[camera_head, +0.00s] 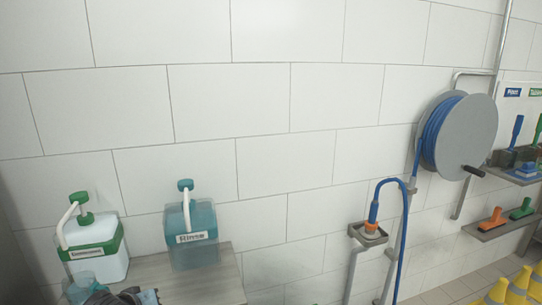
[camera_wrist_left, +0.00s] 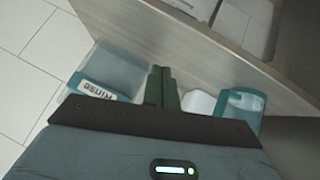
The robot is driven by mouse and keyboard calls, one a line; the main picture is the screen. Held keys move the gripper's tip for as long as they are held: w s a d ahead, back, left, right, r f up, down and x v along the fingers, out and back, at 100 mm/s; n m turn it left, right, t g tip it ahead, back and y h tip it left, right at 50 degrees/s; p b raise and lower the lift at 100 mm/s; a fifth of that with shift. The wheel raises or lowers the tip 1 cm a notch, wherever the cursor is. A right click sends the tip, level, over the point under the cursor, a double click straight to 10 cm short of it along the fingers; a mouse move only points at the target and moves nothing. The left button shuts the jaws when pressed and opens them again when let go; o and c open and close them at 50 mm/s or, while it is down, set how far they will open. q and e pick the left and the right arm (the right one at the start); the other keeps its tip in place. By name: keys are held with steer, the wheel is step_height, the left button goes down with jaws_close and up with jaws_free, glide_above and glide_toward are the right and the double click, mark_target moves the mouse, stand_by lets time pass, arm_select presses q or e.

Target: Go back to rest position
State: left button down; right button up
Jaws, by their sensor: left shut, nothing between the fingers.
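My left gripper (camera_wrist_left: 161,88) shows in the left wrist view with its two dark fingers together and nothing between them. In the head view a dark part of my left arm shows at the bottom left, in front of the shelf with the two dispensers; its fingertips cannot be made out there. My right gripper is not in view. In the left wrist view, a teal dispenser labelled RINSE (camera_wrist_left: 105,80) lies left of the fingers, and a teal cup (camera_wrist_left: 240,102) lies to their right. I cannot tell the distance from the fingers to either.
A white dispenser with a green top (camera_head: 92,245) and the teal dispenser (camera_head: 191,225) stand on a grey wooden surface (camera_head: 215,280). A blue hose reel (camera_head: 470,135) hangs on the tiled wall at right. Yellow cones (camera_head: 497,291) stand at the lower right. Brushes sit on wall shelves.

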arm_select(q)
steer(key=s+d+f+m+h, duration=0.1)
steer(key=s+d+f+m, duration=0.1)
steer(key=s+d+f, duration=0.4)
steer(key=s+d+f+m+h, duration=0.1)
steer(key=s+d+f+m, duration=0.15)
steer(key=s+f, duration=0.55)
steer(key=s+d+f+m, duration=0.1)
steer(key=s, duration=0.9)
steer(key=s+d+f+m, duration=0.1)
steer(key=s+f, duration=0.1)
steer(key=s, duration=0.7)
steer(key=shift+s+d+t, duration=0.2)
steer(key=shift+s+t, duration=0.1)
steer(key=shift+s, duration=0.05)
steer(key=shift+s+a, duration=0.1)
